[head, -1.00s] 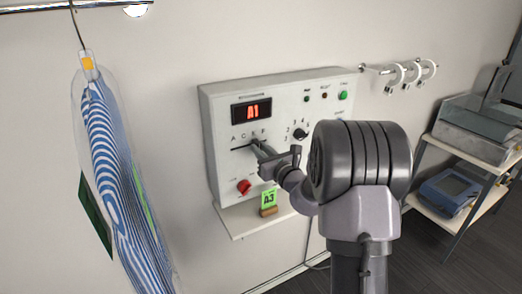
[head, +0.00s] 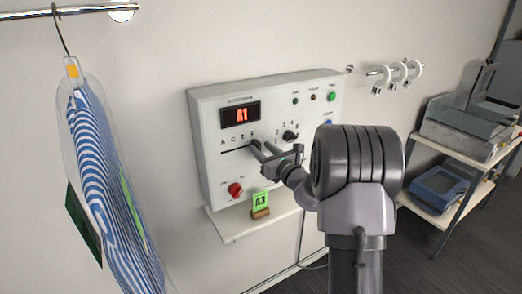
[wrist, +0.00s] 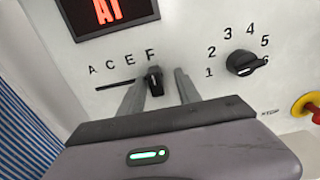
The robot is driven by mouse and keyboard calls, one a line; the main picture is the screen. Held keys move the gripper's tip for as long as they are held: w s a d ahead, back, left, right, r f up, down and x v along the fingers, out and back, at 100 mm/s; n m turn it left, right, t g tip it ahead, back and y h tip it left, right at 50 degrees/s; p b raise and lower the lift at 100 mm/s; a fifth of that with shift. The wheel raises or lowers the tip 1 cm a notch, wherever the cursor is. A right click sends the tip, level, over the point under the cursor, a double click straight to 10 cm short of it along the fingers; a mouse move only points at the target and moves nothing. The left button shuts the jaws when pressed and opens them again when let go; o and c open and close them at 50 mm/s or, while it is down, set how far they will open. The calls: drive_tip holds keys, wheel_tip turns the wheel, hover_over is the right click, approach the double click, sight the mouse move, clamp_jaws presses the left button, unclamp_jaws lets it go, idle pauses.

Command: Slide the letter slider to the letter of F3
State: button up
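The letter slider's black knob (wrist: 154,82) sits under the F at the right end of its slot (wrist: 113,86), below the letters A, C, E and F. My gripper (wrist: 161,78) is open, with one finger on each side of the knob and a gap showing at the right finger. In the head view my gripper (head: 264,148) is at the panel's front, where its fingers hide the knob. The red display (head: 241,115) reads A1; it also shows in the wrist view (wrist: 108,12). The green card (head: 260,201) below the panel reads A3.
A black number dial (wrist: 243,63) is right of the slider. A red knob (head: 236,190) is below it, and a red-yellow button (wrist: 309,107) is at the wrist view's right edge. A striped garment (head: 110,190) hangs at left. A shelf rack (head: 459,150) stands at right.

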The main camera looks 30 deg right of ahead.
drive_tip(key=shift+a, duration=0.15)
drive_tip(key=s, duration=1.7)
drive_tip(key=shift+s+d+p, duration=0.2)
drive_tip(key=shift+d+p, duration=0.05)
drive_tip(key=shift+p, duration=0.1)
